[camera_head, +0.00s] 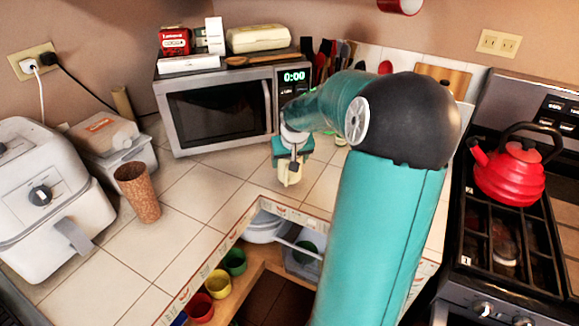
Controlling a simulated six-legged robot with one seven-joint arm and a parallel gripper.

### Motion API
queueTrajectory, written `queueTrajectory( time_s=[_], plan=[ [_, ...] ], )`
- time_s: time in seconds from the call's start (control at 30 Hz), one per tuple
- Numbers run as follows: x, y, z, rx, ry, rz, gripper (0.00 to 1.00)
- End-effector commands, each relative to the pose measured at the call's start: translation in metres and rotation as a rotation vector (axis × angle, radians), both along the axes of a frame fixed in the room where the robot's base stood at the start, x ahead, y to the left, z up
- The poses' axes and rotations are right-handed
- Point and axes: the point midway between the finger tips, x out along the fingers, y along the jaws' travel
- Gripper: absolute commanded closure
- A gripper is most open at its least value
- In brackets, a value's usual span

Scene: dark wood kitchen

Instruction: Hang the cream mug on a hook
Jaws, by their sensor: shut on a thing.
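The cream mug (289,175) is in the middle of the head view, small and partly hidden by my gripper. My gripper (291,158) points down over the counter, in front of the microwave, and is shut on the mug. The exact hold on its rim or handle is too small to tell. I cannot tell whether the mug's base touches the tiles. No hook shows clearly. A red mug (400,5) is cut off by the top edge, and what holds it up is out of view.
A microwave (222,108) with boxes on top stands behind. A brown cup (138,192) and white air fryer (40,190) stand left. An open cabinet (262,278) below the counter holds coloured cups. A red kettle (508,175) sits on the stove at right.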

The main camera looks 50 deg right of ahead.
Motion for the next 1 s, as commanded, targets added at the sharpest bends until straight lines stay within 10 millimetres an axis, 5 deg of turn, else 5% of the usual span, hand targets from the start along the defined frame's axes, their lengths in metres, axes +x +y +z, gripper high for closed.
queueTrajectory(
  time_s=[0.47, 1.0],
  plan=[
    [-0.038, 0.028, 0.056, -0.004, 0.001, -0.003, 0.63],
    [-0.09, 0.069, 0.084, -0.002, 0.001, -0.001, 0.63]
  ],
)
